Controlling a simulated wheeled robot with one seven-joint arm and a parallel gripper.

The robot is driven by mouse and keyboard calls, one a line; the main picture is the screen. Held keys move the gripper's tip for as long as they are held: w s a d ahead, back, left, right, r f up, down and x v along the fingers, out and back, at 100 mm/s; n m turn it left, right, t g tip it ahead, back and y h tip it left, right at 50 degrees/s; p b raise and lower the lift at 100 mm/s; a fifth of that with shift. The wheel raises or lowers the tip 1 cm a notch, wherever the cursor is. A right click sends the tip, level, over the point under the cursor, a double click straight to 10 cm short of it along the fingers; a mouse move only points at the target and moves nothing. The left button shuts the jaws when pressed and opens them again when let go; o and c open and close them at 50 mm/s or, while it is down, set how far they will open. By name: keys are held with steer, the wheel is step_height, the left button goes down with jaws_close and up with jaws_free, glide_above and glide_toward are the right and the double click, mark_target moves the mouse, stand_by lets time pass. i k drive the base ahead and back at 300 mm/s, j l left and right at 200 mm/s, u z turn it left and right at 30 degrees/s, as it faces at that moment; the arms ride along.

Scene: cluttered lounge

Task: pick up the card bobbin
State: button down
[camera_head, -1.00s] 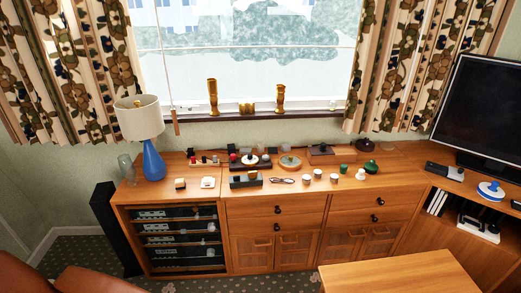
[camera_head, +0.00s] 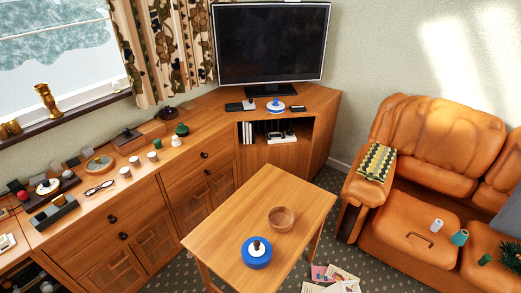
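I cannot make out for certain which thing is the card bobbin. Small items on the orange leather sofa (camera_head: 405,215) include a white cylinder (camera_head: 437,226), a teal tapered piece (camera_head: 459,238) and a dark green piece (camera_head: 484,260). Several small white cups or spools (camera_head: 125,172) stand on the long wooden sideboard (camera_head: 95,210), with glasses (camera_head: 99,188) beside them. My gripper is not in view.
A wooden coffee table (camera_head: 225,220) stands mid-floor, holding a brown bowl (camera_head: 281,218) and a blue round item with a white top (camera_head: 257,252). Papers (camera_head: 335,275) lie on the carpet between table and sofa. A television (camera_head: 270,45) stands in the corner.

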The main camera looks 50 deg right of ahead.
mark_target(436, 226)
steer(key=z, duration=2.6)
